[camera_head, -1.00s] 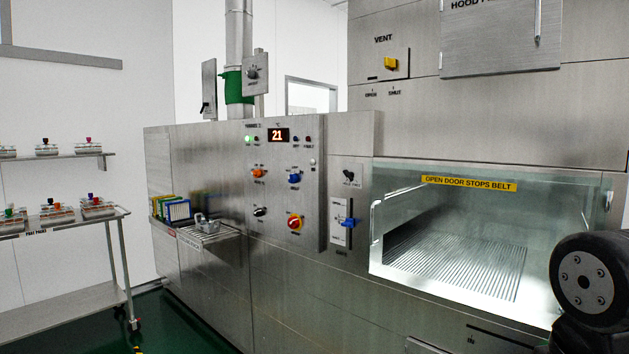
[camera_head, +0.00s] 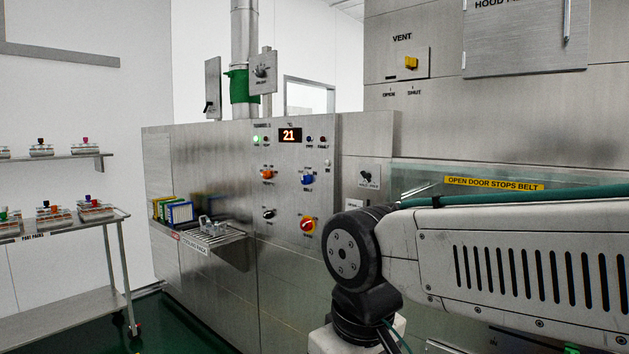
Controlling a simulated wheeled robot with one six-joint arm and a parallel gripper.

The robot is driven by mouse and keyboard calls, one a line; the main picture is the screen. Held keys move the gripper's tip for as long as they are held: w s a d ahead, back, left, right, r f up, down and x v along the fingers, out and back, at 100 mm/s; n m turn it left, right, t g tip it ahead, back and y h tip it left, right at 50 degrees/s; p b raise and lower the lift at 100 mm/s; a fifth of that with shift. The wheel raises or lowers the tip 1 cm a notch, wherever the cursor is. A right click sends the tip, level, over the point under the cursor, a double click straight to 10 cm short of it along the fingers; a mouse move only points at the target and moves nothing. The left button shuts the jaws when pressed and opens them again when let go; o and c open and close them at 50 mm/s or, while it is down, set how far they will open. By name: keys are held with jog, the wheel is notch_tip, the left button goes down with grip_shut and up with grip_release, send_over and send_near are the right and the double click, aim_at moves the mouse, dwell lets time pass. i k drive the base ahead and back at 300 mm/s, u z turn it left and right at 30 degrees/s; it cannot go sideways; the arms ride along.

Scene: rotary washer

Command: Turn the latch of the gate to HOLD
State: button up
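No label reading HOLD is legible, so I cannot tell for sure which part is the gate's latch. A clear door (camera_head: 410,178) with a yellow "OPEN DOOR STOPS BELT" strip (camera_head: 493,183) is at the right, mostly hidden by my arm. Left of it, a small dark knob (camera_head: 367,174) sits on a light plate. Below that, only the top of a white plate (camera_head: 354,204) shows; the blue handle seen on it earlier is hidden behind my arm. My gripper is out of view; only my arm's links show, in front of the machine.
A control panel (camera_head: 285,205) carries a red display of 21 and several coloured knobs. A wheeled cart (camera_head: 75,305) stands at far left. A yellow VENT knob (camera_head: 411,62) is above.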

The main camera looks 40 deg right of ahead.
aim_at(367, 176)
jog(key=z, duration=0.2)
jog(key=i, duration=1)
jog(key=z, duration=0.6)
